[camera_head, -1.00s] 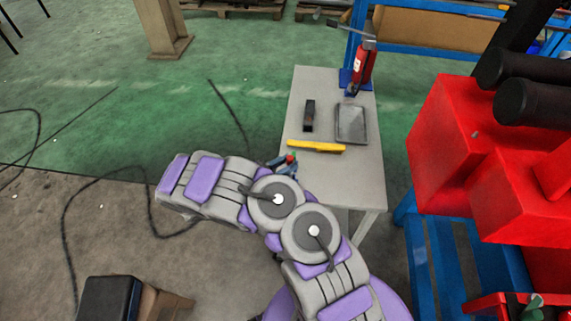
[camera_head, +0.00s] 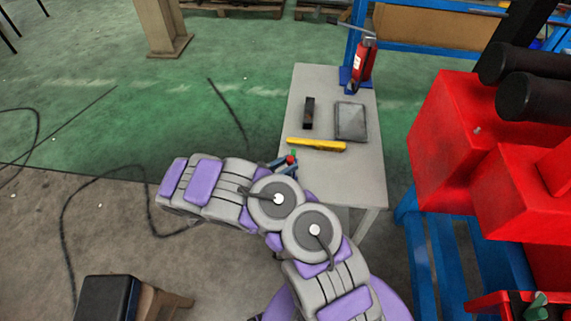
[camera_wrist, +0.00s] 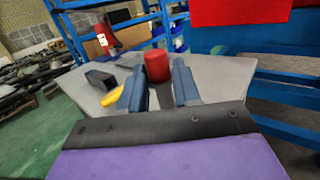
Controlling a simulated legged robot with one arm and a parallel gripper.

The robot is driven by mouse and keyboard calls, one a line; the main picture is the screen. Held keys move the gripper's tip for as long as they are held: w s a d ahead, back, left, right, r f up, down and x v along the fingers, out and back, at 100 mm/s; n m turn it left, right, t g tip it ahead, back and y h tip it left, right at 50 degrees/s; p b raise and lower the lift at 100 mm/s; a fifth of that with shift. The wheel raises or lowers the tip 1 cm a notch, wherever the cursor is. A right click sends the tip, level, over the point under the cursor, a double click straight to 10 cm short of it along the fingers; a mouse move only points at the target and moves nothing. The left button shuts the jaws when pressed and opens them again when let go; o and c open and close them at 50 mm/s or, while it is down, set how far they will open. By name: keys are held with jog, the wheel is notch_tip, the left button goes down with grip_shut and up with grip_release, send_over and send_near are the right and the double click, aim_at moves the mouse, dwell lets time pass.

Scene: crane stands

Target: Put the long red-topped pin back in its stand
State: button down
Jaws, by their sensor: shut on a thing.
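My gripper (camera_wrist: 160,84) is shut on the red-topped pin (camera_wrist: 157,66). In the wrist view the round red top stands up between the two blue-grey fingers, and the lower part of the pin is hidden. In the head view the small red top (camera_head: 291,159) shows between the fingers at the near left edge of the grey table, beyond my arm. I cannot pick out the pin's stand for certain in either view.
The grey table (camera_head: 352,174) bears a yellow bar (camera_head: 316,144), a black block (camera_head: 309,113), a dark flat tray (camera_head: 351,122) and a red extinguisher-like thing (camera_head: 363,66). Large red blocks (camera_head: 452,140) on a blue frame (camera_head: 418,257) stand at right. Open floor lies left.

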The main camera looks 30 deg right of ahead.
jog(key=shift+f+b, duration=0.9)
jog(key=shift+f, duration=0.65)
jog(key=c, duration=0.7)
grip_release()
jog(key=shift+a, duration=0.15)
jog(key=shift+s+a+f+p, duration=0.15)
jog(key=shift+a+p, duration=0.2)
jog(key=shift+a, duration=0.85)
jog(key=shift+s+a+f+p, duration=0.1)
jog(key=shift+a+p, duration=0.25)
jog(key=shift+a, duration=0.8)
jog(key=shift+s+a+f+p, duration=0.25)
jog(key=shift+a+f, duration=0.1)
jog(key=shift+a, duration=2.55)
jog(key=shift+s+a+f+p, duration=0.25)
jog(key=shift+a+f, duration=0.1)
jog(key=shift+a, duration=2.5)
jog(key=shift+s+a+f+p, duration=0.25)
jog(key=shift+a+f, duration=0.1)
jog(key=shift+a, duration=2.55)
